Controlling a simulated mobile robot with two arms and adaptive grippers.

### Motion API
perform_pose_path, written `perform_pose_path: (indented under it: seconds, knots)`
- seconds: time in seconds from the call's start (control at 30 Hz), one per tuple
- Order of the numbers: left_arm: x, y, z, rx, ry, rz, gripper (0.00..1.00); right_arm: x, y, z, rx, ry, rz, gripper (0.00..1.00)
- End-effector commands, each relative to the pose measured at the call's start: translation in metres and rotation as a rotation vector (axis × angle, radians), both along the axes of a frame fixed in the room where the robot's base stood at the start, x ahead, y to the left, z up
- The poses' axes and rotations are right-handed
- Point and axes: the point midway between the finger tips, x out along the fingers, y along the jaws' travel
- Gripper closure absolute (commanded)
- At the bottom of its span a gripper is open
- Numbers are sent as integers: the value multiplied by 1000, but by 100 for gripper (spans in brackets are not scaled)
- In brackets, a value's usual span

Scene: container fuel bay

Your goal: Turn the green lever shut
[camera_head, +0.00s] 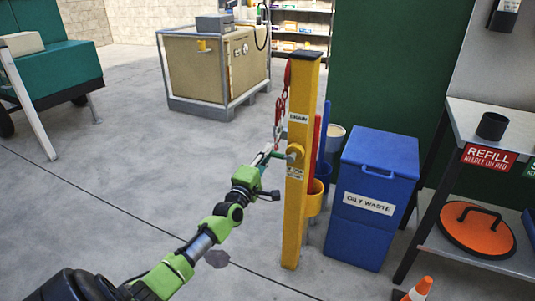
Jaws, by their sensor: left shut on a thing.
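The green lever (277,154) sits on a valve on the left side of a yellow post (294,216), below a label reading DRAIN. It appears roughly level, pointing left from the valve. My left gripper (268,157) reaches in from the lower left and is shut on the lever, near its free end. The fingers are small in the view and partly cover the lever. My right gripper is not in view.
A blue OILY WASTE bin (352,232) stands right of the post. A shelf table (440,250) with a REFILL sign is at the right, an orange cone (419,290) before it. A caged tan tank (190,73) stands behind.

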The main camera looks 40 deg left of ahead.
Motion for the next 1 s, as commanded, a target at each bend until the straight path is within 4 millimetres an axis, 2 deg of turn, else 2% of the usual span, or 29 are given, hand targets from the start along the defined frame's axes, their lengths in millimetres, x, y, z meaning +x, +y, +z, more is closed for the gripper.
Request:
perform_pose_path:
  seconds: [0.03, 0.07, 0.1, 0.13, 0.57, 0.67, 1.0]
  knots:
    - [0, 1, 0, -5, -1, 1, 100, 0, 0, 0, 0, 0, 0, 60]
    - [0, 1, 0, -5, -1, 1, 83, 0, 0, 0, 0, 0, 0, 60]
    - [0, 1, 0, -5, -1, 1, 73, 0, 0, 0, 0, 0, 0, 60]
    - [0, 1, 0, -4, -1, 1, 71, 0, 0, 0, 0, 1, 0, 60]
    - [-6, -2, -3, -2, 1, 0, 71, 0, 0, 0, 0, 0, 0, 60]
    - [-17, -5, -6, -2, 2, -1, 71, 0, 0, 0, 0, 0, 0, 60]
    - [-80, -20, -19, -2, 5, 0, 71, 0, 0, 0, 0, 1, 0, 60]
